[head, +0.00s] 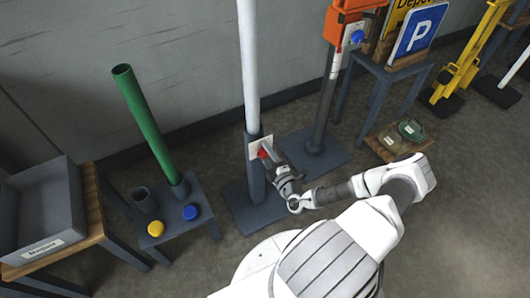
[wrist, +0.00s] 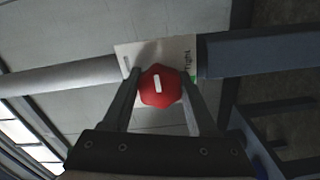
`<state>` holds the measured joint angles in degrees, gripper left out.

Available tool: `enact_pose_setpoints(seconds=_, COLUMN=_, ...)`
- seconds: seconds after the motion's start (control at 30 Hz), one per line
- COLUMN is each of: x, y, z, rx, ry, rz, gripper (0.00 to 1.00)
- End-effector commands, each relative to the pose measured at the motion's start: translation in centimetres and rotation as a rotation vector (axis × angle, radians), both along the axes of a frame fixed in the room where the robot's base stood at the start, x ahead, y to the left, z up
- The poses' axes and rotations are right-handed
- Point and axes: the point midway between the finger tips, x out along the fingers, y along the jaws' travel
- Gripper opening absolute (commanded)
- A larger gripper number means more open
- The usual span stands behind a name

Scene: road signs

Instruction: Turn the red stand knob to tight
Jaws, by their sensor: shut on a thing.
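The red stand knob (head: 264,153) sits on a pale label plate (head: 254,147) on the dark sleeve of a stand that holds a white pole. In the wrist view the red knob (wrist: 152,98) is faceted, with a short white mark running up and down the picture. The word "tight" and a green patch (wrist: 194,73) show on the plate, right of the knob. The white mark does not line up with the green patch. My gripper (wrist: 161,80) is shut on the knob, one finger on each side. The plate's left lettering is partly hidden by a finger.
A low table (head: 175,222) with a green tube, a dark cup and yellow and blue knobs stands left of the stand. An orange-topped stand (head: 325,110) is close on the right. A blue P sign (head: 417,33) rests on a table behind. Grey floor is free at the right.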

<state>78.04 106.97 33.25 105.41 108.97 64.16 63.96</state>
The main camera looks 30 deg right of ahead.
Motion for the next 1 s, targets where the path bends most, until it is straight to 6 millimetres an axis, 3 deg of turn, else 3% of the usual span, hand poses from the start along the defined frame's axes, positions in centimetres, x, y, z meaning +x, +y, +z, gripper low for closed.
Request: enact_pose_setpoints(seconds=1.0, x=0.12, y=0.14, z=-0.18, rx=0.966, ry=0.03, rz=0.001, gripper=0.04)
